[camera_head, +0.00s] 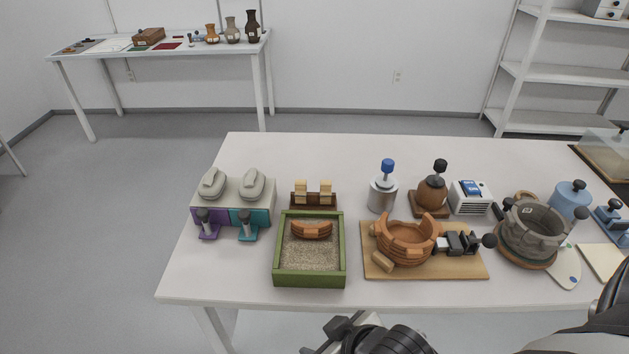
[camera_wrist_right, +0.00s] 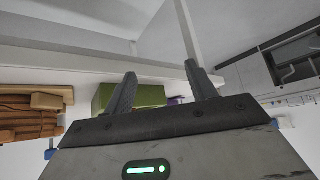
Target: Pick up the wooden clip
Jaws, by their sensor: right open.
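Two pale wooden clips, a left one (camera_head: 299,191) and a right one (camera_head: 326,191), stand side by side in a dark brown wooden holder (camera_head: 313,203) behind the sand tray. My right gripper (camera_head: 338,328) is in front of the table's near edge, well apart from the clips. In the right wrist view its two fingers (camera_wrist_right: 161,75) are spread with nothing held between them. The clips cannot be made out in that view. My left gripper is not in view.
The green sand tray (camera_head: 281,263) holds a curved orange sherd (camera_head: 311,229). Right of it, a wooden board (camera_head: 450,271) bears a broken orange pot (camera_head: 405,247), a tan block (camera_head: 383,262) and a black clamp (camera_head: 460,243). Jars stand behind. The table's front left is clear.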

